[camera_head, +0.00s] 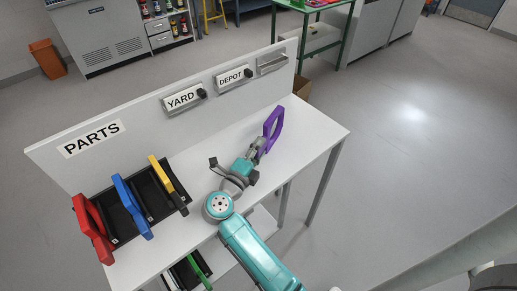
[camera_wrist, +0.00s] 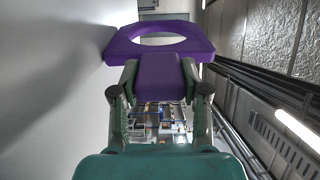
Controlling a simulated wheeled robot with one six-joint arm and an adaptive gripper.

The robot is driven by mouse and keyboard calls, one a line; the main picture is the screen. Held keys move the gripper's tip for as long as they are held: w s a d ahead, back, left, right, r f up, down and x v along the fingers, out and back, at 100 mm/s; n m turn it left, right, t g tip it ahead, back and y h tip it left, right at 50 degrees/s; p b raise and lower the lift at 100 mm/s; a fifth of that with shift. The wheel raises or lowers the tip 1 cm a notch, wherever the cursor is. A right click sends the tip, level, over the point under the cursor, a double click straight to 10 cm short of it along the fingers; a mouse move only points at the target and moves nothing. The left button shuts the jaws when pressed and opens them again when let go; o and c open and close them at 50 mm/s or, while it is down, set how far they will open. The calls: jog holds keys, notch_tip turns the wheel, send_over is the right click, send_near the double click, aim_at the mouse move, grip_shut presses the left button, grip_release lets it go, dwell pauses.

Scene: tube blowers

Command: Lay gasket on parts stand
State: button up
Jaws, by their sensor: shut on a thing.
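A purple gasket (camera_head: 273,122), ring-shaped with a handle-like tab, is in my gripper (camera_head: 259,146) over the right half of the parts stand. The parts stand (camera_head: 310,130) is a white table with a back panel marked PARTS. In the wrist view the gasket (camera_wrist: 120,45) fills the upper middle, its tab between the fingers of my gripper (camera_wrist: 160,88), which is shut on it. The gasket stands tilted up; I cannot tell whether it touches the tabletop.
Red (camera_head: 90,228), blue (camera_head: 132,206) and yellow (camera_head: 167,180) pieces stand in a black rack (camera_head: 152,198) on the stand's left. A green piece (camera_head: 199,272) is on the lower shelf. YARD (camera_head: 181,100) and DEPOT (camera_head: 231,78) labels sit on the panel. The tabletop's right end is clear.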

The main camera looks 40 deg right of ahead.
jog(key=shift+f, duration=0.1)
jog(key=o, duration=1.2)
jog(key=v, duration=1.2)
jog(key=shift+s, duration=0.1)
